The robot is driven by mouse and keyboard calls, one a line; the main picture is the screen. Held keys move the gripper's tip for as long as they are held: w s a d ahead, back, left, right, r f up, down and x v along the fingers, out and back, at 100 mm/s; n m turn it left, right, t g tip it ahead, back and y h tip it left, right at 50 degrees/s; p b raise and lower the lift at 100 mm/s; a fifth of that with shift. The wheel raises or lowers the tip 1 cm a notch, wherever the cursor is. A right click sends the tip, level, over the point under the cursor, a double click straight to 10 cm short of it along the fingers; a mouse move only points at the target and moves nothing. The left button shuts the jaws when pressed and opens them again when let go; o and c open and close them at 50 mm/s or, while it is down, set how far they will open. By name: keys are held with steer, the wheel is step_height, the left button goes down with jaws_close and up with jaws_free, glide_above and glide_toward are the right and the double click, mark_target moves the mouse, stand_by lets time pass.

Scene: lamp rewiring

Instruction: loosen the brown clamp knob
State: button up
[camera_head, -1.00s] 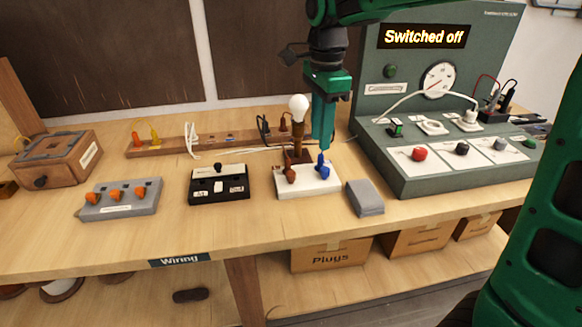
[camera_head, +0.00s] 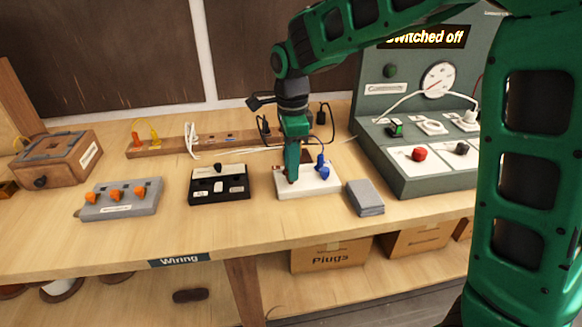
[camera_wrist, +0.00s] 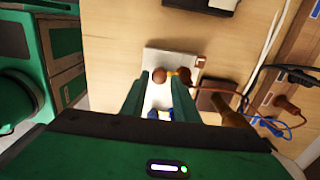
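The brown clamp knob (camera_wrist: 158,76) sits on the white clamp block (camera_wrist: 157,57). In the wrist view it shows between and just past my fingertips. In the head view my gripper (camera_head: 291,176) points down over the left side of the white block (camera_head: 308,191) and mostly hides the knob. My gripper (camera_wrist: 159,82) looks open, one finger on each side of the knob; whether either finger touches it I cannot tell. The blue knob (camera_head: 324,172) stands on the right side of the block and is partly seen between the fingers in the wrist view.
A black switch box (camera_head: 219,187) stands left of the block, a grey block (camera_head: 365,198) right of it. The green test panel (camera_head: 400,180), its display reading "Switched off", is farther right. A wooden strip (camera_head: 160,149) with plugs and cords lies behind. Bare table lies in front.

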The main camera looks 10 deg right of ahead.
steer(key=shift+f, duration=0.6)
jaws_close()
